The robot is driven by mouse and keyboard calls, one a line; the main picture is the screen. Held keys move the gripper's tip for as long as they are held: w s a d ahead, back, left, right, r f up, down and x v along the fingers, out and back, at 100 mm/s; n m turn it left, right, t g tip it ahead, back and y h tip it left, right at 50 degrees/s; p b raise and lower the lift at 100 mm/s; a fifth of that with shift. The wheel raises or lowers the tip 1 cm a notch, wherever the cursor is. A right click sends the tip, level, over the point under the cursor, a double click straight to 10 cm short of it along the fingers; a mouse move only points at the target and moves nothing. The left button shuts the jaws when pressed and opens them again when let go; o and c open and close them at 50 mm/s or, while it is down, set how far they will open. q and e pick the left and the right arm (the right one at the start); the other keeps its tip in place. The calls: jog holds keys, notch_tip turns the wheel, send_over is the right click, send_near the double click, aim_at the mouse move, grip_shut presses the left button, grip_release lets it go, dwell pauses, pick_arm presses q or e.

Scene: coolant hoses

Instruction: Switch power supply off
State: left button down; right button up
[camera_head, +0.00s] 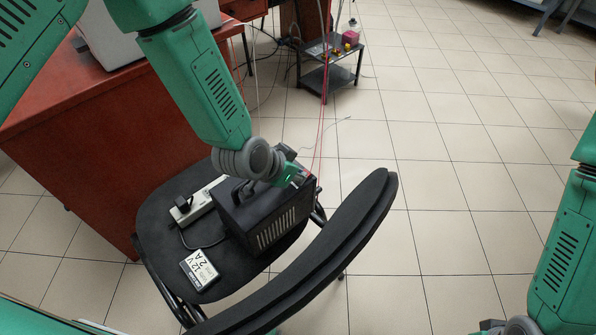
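The power supply is a black box (277,232) with a vented side and a handle on top. It sits on a black chair seat (160,232). My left gripper (300,178) is at the far right top edge of the power supply, close to where red wires meet it. My wrist hides part of the box's top, and the face with any switch is turned away from view. I cannot tell whether the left fingers are open or shut, or whether they touch the box. My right arm is at the lower right; its wrist is cut by the bottom edge and its fingers cannot be made out.
A white power strip (198,204) with a black plug and a "12V 2A" label card (199,268) lie on the seat. The chair's curved backrest (330,240) stands in front. A reddish desk (110,150) is left, a small metal cart (328,75) behind. Tiled floor right is clear.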

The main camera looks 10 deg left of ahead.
pick_arm(q)
jog(key=shift+d, duration=0.15)
jog(key=shift+w+d+r+p, duration=0.25)
jog(key=shift+w+r+p, duration=0.1)
jog(key=shift+w, duration=0.2)
jog(key=shift+r, duration=0.15)
jog(key=shift+r+p, duration=0.3)
jog(key=shift+p, duration=0.05)
notch_tip(320, 180, up, 4)
jog(key=p, duration=0.3)
jog(key=shift+s+a, duration=0.15)
jog(key=s+a+r+p, duration=0.1)
jog(key=s+a+r, duration=0.3)
jog(key=s+r, duration=0.1)
jog(key=shift+s+a, duration=0.15)
jog(key=shift+s, duration=0.65)
